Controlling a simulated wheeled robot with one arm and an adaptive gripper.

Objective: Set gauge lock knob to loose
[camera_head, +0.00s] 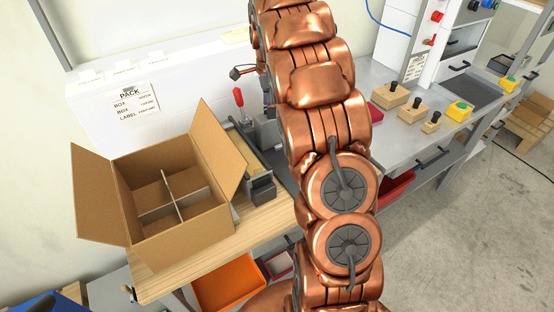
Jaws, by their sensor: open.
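An open cardboard box (185,230) with crossed dividers stands on the wooden bench top (262,218) at the left. Just behind its right side is a dark grey fixture (262,188) with an upright red-handled lever (239,97). I cannot make out a gauge lock knob for certain, nor its setting. A small dark knob-like part (127,291) shows at the bench's front left corner. My copper-coloured arm rises through the middle of the picture and covers part of the bench beside the fixture. I cannot make out my gripper.
Several wooden blocks with black knobs (391,94) stand on the grey counter at the right, near a yellow button box (460,112). A white panel with a PACK label (137,108) stands behind the box. An orange bin (228,284) sits below the bench.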

